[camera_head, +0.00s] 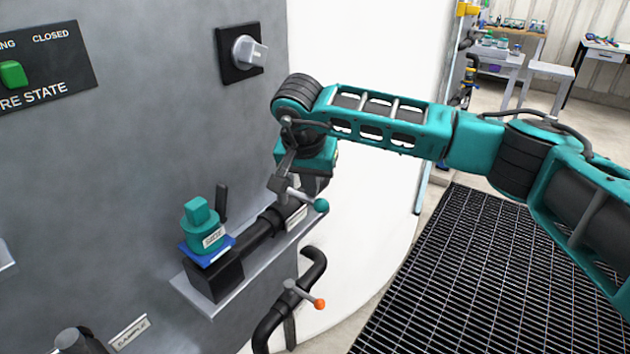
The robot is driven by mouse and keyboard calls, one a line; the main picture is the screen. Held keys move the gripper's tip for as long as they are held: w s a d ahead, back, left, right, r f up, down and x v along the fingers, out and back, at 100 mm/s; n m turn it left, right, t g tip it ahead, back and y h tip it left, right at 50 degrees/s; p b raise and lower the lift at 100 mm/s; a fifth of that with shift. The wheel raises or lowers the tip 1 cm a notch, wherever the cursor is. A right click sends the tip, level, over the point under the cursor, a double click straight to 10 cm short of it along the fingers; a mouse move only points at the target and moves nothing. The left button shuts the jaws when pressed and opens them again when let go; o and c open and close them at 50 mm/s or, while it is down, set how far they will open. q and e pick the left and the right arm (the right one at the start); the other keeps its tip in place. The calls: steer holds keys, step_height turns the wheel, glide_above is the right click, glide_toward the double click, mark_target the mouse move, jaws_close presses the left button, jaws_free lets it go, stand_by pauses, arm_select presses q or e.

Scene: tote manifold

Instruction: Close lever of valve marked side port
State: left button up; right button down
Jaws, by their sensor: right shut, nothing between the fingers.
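A lever valve with a teal ball knob (321,205) sits at the right end of a dark horizontal pipe (240,248) on a grey shelf. Its lever slants down to the right. A white label beside it is too small to read, so I cannot tell which valve is marked side port. My right gripper (283,184) is shut and empty, pointing down at the lever's upper left end. I cannot tell whether it touches the lever. A second lever with an orange knob (319,303) is on a bent dark pipe below. My left gripper is out of view.
A teal device (199,222) on a blue base stands at the shelf's left. A grey rotary knob (248,51) and a black sign (45,65) with a green switch are on the grey wall. A sample label (130,332) is lower left. Dark floor grating (460,285) lies right.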

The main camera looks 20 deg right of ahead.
steer(key=shift+s+a, duration=0.15)
steer(key=shift+a, duration=0.05)
stand_by(0.4)
steer(key=w+p+v, duration=0.1)
steer(key=p+v, duration=0.5)
steer(key=v, duration=0.3)
steer(key=shift+a+r, duration=0.4)
steer(key=shift+r, duration=0.05)
steer(key=shift+s, duration=0.15)
